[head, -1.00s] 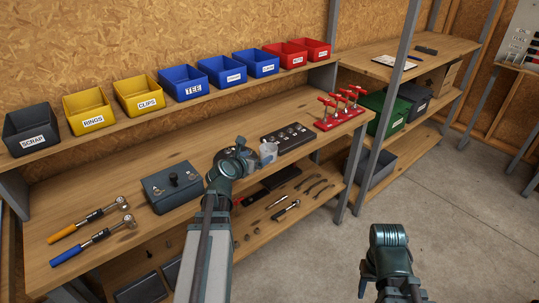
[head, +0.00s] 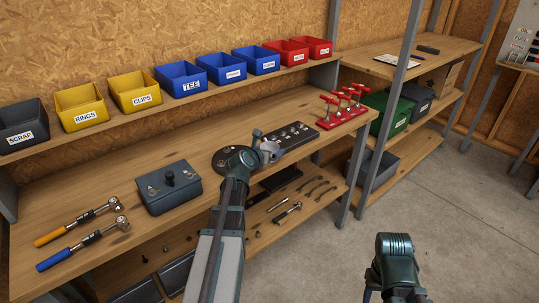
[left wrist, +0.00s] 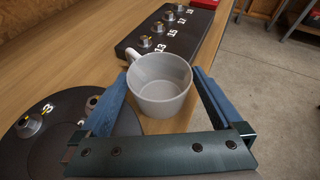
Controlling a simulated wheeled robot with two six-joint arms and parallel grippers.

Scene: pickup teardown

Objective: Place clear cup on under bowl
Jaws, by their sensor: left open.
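A light grey cup (left wrist: 160,84) with a handle on its left side stands upright on the wooden bench. It shows between the two blue fingers of my left gripper (left wrist: 160,98) in the left wrist view. The fingers are open, one on each side of the cup, and I see a gap to the right finger. In the head view the cup (head: 270,151) is small and partly covered by my left gripper (head: 262,143). I see no bowl.
A black numbered socket rail (left wrist: 168,34) lies just behind the cup, and a round dark tray (left wrist: 62,122) is to its left. A grey-blue box (head: 168,187) and two ratchets lie further left. Red-handled tools (head: 345,107) stand right. Labelled bins line the shelf above.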

